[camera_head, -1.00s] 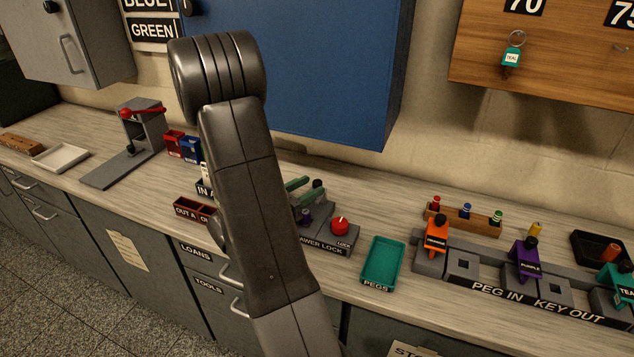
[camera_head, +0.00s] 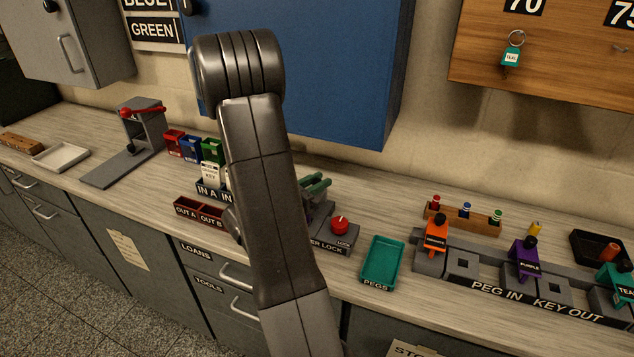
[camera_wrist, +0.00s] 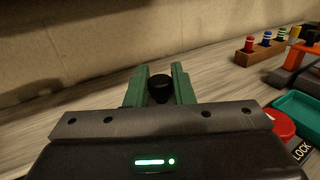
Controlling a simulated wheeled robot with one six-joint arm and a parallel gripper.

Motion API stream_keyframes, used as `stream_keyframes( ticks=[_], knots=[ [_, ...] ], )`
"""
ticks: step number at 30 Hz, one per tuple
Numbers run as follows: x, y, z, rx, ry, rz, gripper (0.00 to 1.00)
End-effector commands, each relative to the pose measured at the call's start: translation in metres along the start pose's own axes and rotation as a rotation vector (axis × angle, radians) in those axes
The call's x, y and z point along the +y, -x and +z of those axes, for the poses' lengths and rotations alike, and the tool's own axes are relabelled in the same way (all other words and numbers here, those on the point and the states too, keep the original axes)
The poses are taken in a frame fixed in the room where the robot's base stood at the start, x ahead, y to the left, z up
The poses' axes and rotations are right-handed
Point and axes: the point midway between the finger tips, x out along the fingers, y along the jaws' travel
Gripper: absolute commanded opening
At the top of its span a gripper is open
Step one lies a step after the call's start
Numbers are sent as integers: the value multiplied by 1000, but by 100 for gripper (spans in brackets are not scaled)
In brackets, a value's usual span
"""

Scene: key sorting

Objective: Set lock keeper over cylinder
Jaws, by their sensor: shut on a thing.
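My gripper (camera_head: 315,185), with green fingers, is over the drawer lock block (camera_head: 338,237), partly hidden behind my arm. In the wrist view my gripper (camera_wrist: 159,78) is shut on a black-knobbed piece (camera_wrist: 159,90), which I take for the lock keeper. Only its round knob shows between the fingers; its lower part is hidden. The red knob (camera_head: 340,225) sits on the block beside the LOCK label, and it also shows at the right in the wrist view (camera_wrist: 281,124). The cylinder cannot be made out behind my arm.
A teal pegs tray (camera_head: 382,262) stands right of the block. Red OUT trays (camera_head: 198,210) lie left. A blue cabinet (camera_head: 340,70) hangs behind.

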Motion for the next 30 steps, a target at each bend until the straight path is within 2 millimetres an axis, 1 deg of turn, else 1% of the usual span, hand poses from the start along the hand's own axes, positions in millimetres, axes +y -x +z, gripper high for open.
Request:
stream_keyframes(
  ticks=[5,12,14,22,23,24,25,26,30],
  knots=[
    [-1,4,0,0,-1,1,0],
    [-13,30,-1,1,-1,4,0],
    [-16,34,-1,0,-1,3,0],
    [-18,35,0,1,2,1,0],
    [-18,35,0,1,2,1,25],
    [-18,35,0,1,2,1,33],
    [-18,35,0,1,2,1,39],
    [-18,34,0,1,2,1,41],
    [-17,34,0,1,1,0,41]
  ],
)
